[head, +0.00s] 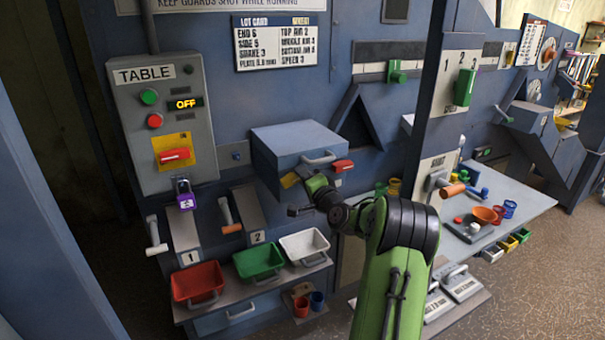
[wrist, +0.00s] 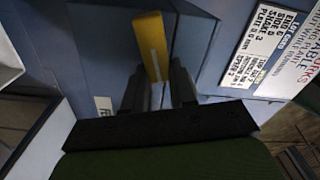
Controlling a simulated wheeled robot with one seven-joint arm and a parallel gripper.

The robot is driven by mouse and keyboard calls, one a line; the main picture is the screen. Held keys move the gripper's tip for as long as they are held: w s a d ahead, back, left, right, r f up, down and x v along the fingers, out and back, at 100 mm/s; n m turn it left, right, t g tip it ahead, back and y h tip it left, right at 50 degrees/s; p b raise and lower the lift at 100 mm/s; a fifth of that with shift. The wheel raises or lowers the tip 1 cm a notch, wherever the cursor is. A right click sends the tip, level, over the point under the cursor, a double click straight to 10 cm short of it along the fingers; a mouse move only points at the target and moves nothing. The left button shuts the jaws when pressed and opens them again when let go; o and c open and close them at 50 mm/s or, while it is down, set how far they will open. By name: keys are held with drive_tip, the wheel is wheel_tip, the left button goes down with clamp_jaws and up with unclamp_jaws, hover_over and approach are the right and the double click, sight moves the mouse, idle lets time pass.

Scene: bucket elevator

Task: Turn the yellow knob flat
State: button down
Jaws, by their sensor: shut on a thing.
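The yellow knob (wrist: 149,45) is a bar with a pale line along it. In the wrist view it stands between my two dark fingers, tilted slightly from upright in that picture. In the head view a small yellow patch of it (head: 289,180) shows on the front of the blue-grey box (head: 295,138), beside my gripper (head: 304,180). My gripper is shut on the knob, which also shows between the fingertips in the wrist view (wrist: 157,88). My wrist hides most of the knob in the head view, so its angle there is unclear.
A grey handle (head: 319,158) and a red lever (head: 343,166) are close by on the box. Red, green and white bins (head: 304,244) stand below. A grey post (head: 440,110) rises to the right of my arm. A TABLE control panel (head: 158,125) is at left.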

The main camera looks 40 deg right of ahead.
drive_tip(key=shift+d+f+m+p, duration=0.15)
drive_tip(key=shift+m+p, duration=0.15)
drive_tip(key=shift+m, duration=0.55)
drive_tip(key=shift+a+f+m+p, duration=0.1)
drive_tip(key=shift+m+p, duration=0.2)
drive_tip(key=shift+m, duration=0.55)
drive_tip(key=c, duration=1.2)
unclamp_jaws()
drive_tip(key=shift+f, duration=0.15)
drive_tip(key=b+v, duration=0.3)
drive_tip(key=v, duration=1.2)
drive_tip(key=shift+s, duration=0.35)
